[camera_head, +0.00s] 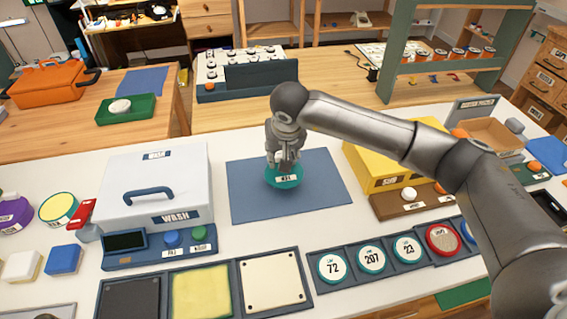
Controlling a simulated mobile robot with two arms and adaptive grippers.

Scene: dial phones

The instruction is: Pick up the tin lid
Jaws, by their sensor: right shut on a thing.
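My right gripper (284,160) points down over the blue mat (325,172) in the middle of the white table. It is shut at the top of a small round teal tin (271,181) with a white number label on its side. The gripper fingers cover most of the tin's top, so the tin lid is largely hidden. I cannot tell whether the lid is apart from the tin's body. My left gripper is not in view.
A white wash box (150,170) with a blue handle stands left of the mat. A yellow box (385,165) stands to the right. A dark tray (350,283) of round labelled tins and a row of square pads (272,283) lie in front. My right arm spans the right side.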

